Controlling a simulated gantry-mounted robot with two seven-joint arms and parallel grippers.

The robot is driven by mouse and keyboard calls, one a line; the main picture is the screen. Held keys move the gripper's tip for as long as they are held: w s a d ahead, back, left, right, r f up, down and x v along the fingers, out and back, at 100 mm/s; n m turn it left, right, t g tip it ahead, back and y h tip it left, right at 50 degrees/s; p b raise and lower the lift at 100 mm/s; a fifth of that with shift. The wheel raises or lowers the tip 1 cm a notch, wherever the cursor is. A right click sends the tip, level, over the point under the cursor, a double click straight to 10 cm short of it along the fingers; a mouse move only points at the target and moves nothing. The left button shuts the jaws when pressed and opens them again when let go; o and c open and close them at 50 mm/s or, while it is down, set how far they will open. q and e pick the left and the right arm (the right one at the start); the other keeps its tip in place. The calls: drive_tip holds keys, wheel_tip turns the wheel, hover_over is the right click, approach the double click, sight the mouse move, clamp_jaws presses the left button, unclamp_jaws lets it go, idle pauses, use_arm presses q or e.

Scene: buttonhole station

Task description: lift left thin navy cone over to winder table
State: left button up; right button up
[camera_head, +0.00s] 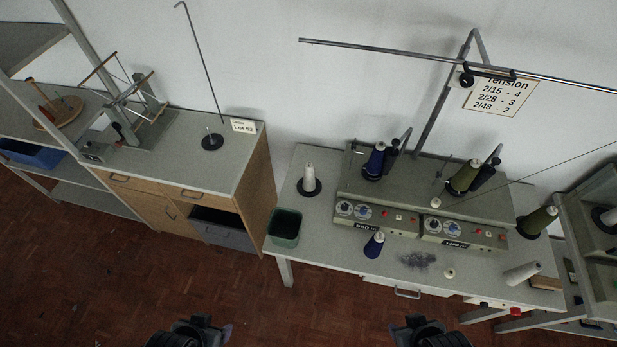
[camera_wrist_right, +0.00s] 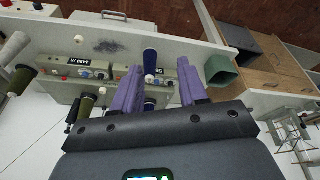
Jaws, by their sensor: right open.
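My right gripper (camera_head: 420,321) is open and empty, before the table. My left gripper (camera_head: 202,322) is at the bottom edge; its fingers are unclear.
The machine table (camera_head: 330,240) also holds a green bin (camera_head: 285,228), white cones (camera_head: 308,178), (camera_head: 522,273) and lint (camera_head: 418,260). To the left, a cabinet (camera_head: 195,152) carries an empty peg stand (camera_head: 212,141); its top is mostly clear. A metal rail (camera_head: 380,51) hangs above.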

drive_tip(key=shift+o, duration=0.4)
drive_tip(key=o, duration=0.7)
